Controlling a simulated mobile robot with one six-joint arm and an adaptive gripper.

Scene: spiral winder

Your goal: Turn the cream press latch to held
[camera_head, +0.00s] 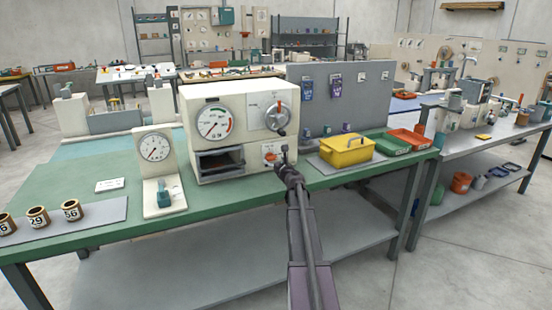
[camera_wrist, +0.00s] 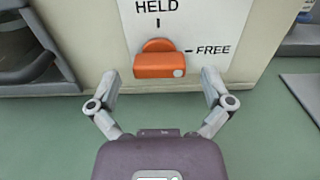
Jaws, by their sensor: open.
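The cream press (camera_head: 240,115) stands on the green bench. Its orange latch (camera_wrist: 158,64) sits low on the front, on a white plate marked HELD above and FREE to the right. The latch's bar lies level, with its white dot at the right end, on the FREE side. The latch also shows small in the head view (camera_head: 269,157). My gripper (camera_wrist: 160,84) is open and empty, with one finger on each side of the latch and the fingertips apart from it. In the head view my gripper (camera_head: 283,157) is at the press's lower right front.
A yellow basket (camera_head: 346,152) stands right of the press, with green and red trays (camera_head: 408,138) beyond. A gauge stand (camera_head: 155,150) is on the left. A dark open slot (camera_head: 219,162) lies left of the latch. The bench (camera_wrist: 60,140) below my gripper is clear.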

